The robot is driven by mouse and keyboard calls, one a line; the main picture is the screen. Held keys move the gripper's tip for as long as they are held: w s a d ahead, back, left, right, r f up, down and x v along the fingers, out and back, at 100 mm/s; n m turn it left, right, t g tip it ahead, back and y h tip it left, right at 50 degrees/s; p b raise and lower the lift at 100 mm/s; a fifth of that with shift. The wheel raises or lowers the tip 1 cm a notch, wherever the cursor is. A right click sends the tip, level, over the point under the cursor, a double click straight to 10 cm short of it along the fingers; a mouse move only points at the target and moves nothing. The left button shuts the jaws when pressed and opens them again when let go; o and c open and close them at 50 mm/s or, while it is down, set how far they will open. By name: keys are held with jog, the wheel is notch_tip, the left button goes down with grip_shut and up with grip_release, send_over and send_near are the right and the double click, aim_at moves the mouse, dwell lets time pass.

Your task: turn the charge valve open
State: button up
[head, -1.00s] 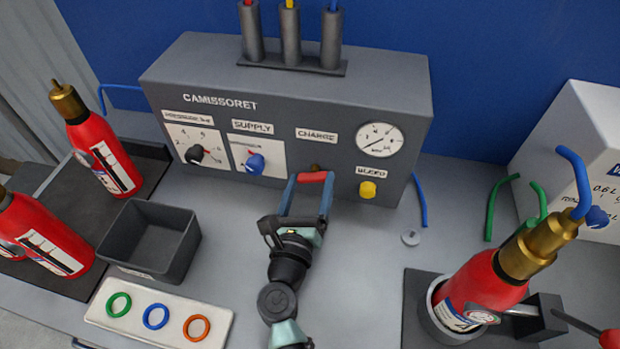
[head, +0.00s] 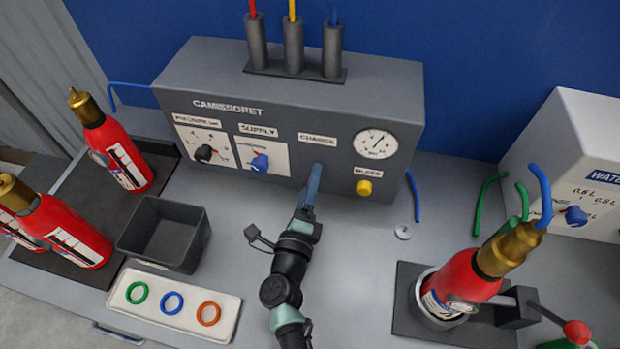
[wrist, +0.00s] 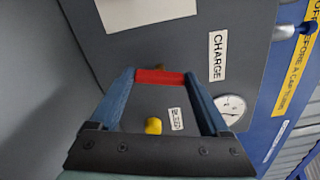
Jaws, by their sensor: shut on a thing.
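The charge valve's red bar handle (wrist: 160,77) shows in the wrist view, spanning between my two blue fingers, with a bit of brass behind it. My gripper (head: 316,170) is at the panel front below the CHARGE label (head: 318,139) and is shut on the red handle. In the head view one finger is in line with the other and hides the handle. In the wrist view the CHARGE label (wrist: 217,56) reads sideways, so my gripper is rolled about a quarter turn and the handle stands upright relative to the panel.
The yellow bleed knob (head: 364,187) and the gauge (head: 376,144) are just right of my gripper. The blue supply knob (head: 260,162) is to its left. A red extinguisher (head: 462,284) stands in a holder at the right. A grey bin (head: 164,258) is at the left.

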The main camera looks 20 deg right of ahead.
jog(key=shift+f+n+p, duration=0.1)
jog(key=shift+n+p, duration=0.55)
jog(key=shift+n, duration=0.95)
jog(key=o, duration=1.2)
jog(key=shift+s, duration=0.15)
jog(key=v, duration=1.2)
jog(key=shift+s+a, duration=0.25)
jog(key=shift+s, duration=0.05)
